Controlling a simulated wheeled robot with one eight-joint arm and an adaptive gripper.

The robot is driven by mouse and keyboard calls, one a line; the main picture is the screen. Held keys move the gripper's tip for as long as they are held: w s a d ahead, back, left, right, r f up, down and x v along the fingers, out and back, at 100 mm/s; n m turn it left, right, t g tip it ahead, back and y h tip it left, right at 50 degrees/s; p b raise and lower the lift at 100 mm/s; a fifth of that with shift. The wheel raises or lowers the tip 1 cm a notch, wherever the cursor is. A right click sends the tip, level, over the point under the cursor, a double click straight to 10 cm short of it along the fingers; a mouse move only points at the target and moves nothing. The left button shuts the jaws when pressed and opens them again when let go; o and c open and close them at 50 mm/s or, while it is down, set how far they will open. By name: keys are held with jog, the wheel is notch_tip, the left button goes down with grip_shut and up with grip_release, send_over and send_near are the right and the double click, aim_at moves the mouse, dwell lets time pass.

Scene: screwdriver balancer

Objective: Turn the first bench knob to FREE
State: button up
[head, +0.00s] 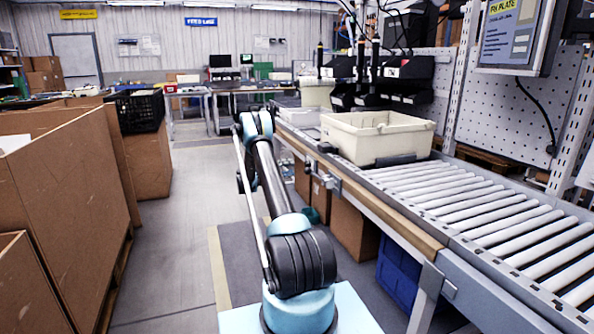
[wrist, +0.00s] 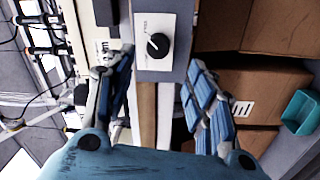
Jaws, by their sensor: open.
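The black round bench knob (wrist: 158,45) sits on a grey control plate (wrist: 155,68) in the upper middle of the wrist view. The knob has a short white pointer mark. Small lettering that seems to read FREE stands on the plate just above the knob; the rest is too small to read. My gripper (wrist: 160,62) is open and empty, with one blue-padded finger on each side of the plate. The fingers look apart from the knob. In the head view my gripper is hidden behind my arm, and I cannot make out the knob there.
The roller conveyor bench (head: 430,240) runs along the right, with a cream bin (head: 375,140) on it. Large cartons (head: 70,210) line the left; the aisle (head: 180,230) between is clear.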

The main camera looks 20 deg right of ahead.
jog(key=shift+a+f, duration=0.15)
jog(key=shift+a, duration=1.75)
jog(key=shift+s, duration=0.1)
